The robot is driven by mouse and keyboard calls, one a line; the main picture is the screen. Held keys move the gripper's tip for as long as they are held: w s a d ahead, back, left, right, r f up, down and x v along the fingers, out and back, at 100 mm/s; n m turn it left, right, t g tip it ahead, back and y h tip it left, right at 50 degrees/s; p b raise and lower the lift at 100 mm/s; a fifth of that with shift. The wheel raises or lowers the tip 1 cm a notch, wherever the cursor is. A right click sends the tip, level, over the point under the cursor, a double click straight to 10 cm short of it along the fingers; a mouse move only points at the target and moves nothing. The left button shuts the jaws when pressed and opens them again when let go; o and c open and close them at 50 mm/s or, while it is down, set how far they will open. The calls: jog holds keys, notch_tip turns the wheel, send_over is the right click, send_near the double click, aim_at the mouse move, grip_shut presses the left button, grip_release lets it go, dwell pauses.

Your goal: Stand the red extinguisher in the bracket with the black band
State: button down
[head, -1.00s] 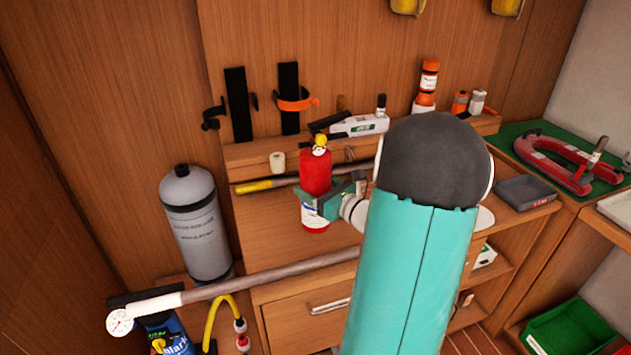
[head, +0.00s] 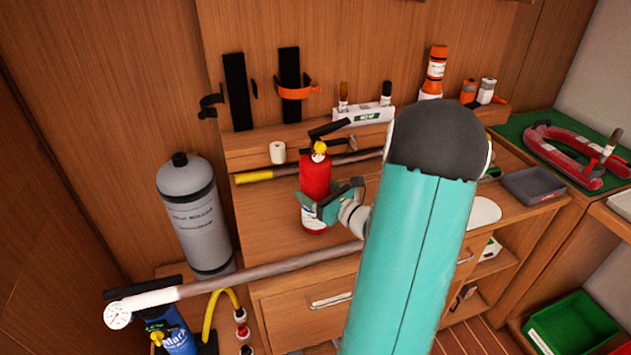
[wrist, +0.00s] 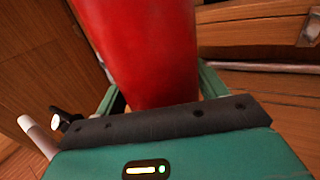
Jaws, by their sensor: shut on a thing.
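The red extinguisher (head: 315,178) stands roughly upright in my gripper (head: 318,207) above the bench, with a black handle and a yellow part on top. My gripper is shut on its lower body. In the wrist view the red cylinder (wrist: 145,50) fills the space between the green jaws (wrist: 155,97); its base is hidden. On the back panel, the bracket with the black band (head: 237,92) is at the left. Another bracket with an orange band (head: 294,90) is just to its right. Both are behind and above the extinguisher, apart from it.
A grey cylinder (head: 192,215) stands at the left. A long pole with a gauge (head: 250,272) crosses in front of the bench. A low ledge (head: 250,155) carries a white box (head: 362,115) and an orange bottle (head: 435,72). A white roll (head: 277,152) sits below the brackets.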

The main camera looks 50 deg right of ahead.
dwell(0.3)
jog(key=shift+c, duration=0.8)
grip_release()
jog(key=shift+f, duration=0.15)
jog(key=shift+s, duration=0.15)
jog(key=s, duration=1.1)
jog(key=shift+s+a, duration=0.25)
jog(key=shift+s, duration=0.1)
